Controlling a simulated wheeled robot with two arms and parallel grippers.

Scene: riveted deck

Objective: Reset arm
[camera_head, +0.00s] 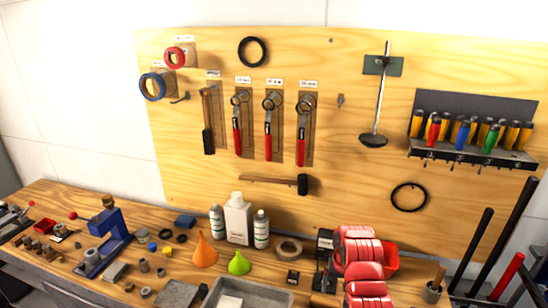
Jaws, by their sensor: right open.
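My right gripper is open, but its outline is hard to pick out among the red and dark shapes low in the head view, right of the middle. My left gripper does not show in the head view.
Long black handles (515,225) rise at right.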

